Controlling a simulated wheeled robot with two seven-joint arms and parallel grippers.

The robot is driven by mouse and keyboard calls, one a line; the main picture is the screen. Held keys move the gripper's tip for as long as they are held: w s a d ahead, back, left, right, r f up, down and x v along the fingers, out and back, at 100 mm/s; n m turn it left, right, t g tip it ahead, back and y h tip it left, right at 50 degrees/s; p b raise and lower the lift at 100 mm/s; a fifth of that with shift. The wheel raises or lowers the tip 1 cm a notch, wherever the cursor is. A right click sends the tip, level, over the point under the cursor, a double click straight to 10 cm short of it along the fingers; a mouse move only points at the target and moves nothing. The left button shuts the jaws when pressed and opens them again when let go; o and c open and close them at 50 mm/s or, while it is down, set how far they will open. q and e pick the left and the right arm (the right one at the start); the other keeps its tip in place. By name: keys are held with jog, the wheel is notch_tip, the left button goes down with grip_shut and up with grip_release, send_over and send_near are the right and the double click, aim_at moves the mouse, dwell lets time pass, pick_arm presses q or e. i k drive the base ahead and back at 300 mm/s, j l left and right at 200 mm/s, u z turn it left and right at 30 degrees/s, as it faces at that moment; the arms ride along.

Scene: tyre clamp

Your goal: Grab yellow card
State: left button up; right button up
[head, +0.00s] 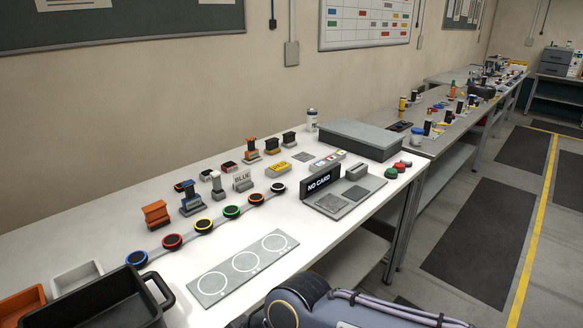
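No loose flat yellow card can be made out for certain. A yellow-topped piece on a dark stand (272,145) is at the back of the white table, between an orange-topped stand (251,150) and a black one (289,139). A yellow block with small unreadable lettering (278,168) lies in front of it. A dark device reading "NO CARD" (320,181) stands on a grey base to the right. Neither gripper is in view; only part of my own arm shows at the bottom edge.
A row of coloured ring buttons (232,211) crosses the white table (310,222). A grey plate with three circles (243,267) lies in front. A black bin (105,300) is front left, and a grey box (360,139) is back right. Red and green buttons (399,166) are near the right end.

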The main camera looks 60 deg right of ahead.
aim_at(278, 166)
jog(key=z, duration=1.8)
jog(key=i+l+u, duration=0.15)
jog(key=u, duration=1.05)
jog(key=l+u, duration=0.4)
jog(key=l, duration=0.2)
jog(key=l+u, duration=0.4)
jog(key=l, duration=0.25)
jog(key=k+l+u, duration=0.1)
jog(key=l+u, duration=0.3)
jog(key=l, duration=0.2)
jog(key=k+l, duration=0.1)
jog(key=l, duration=0.3)
jog(key=k+l, duration=0.1)
jog(key=l, duration=0.25)
jog(key=k+l, duration=0.1)
jog(key=l, duration=0.7)
jog(key=k+l+u, duration=0.1)
jog(key=l, duration=0.25)
jog(key=k, duration=0.05)
